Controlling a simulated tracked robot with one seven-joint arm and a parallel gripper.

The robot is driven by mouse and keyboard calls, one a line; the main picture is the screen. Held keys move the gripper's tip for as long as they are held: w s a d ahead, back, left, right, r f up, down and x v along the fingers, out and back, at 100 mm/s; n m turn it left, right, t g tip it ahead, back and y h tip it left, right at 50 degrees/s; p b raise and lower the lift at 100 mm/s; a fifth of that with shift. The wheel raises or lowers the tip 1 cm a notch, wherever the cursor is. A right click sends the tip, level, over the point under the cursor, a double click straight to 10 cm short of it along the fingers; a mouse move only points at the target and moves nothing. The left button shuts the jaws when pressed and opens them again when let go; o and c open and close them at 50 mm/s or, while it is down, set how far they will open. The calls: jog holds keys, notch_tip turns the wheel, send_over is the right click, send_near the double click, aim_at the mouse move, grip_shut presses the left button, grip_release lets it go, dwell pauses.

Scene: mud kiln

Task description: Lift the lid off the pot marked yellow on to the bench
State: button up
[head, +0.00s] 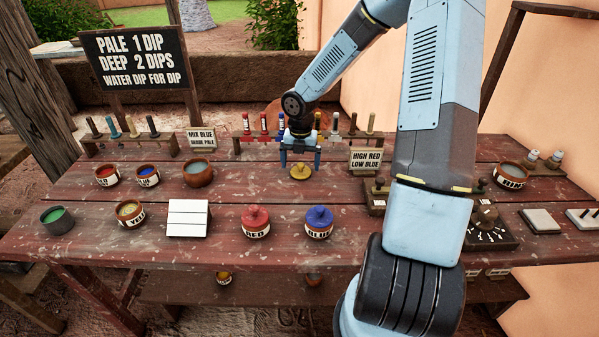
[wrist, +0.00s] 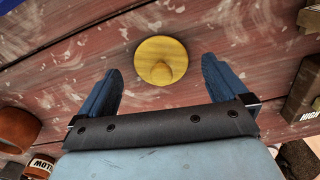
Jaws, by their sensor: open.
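The yellow lid (head: 300,172) lies flat on the bench, knob up, apart from any pot. It also shows in the wrist view (wrist: 161,60), on bare red boards. The pot marked yellow (head: 130,214) stands uncovered at the left front of the bench, its label partly readable and yellow inside. My gripper (head: 300,160) points down just above the lid. In the wrist view its fingers (wrist: 160,72) are spread wide on either side of the lid, with clear gaps and nothing held.
Red (head: 255,222) and blue (head: 319,222) lidded pots stand at the front. A white tile panel (head: 188,218) lies beside the yellow pot. Boards around the lid are clear.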

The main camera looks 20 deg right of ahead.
jog(key=shift+f, duration=0.95)
jog(key=c, duration=1.1)
jog(key=shift+r, duration=0.15)
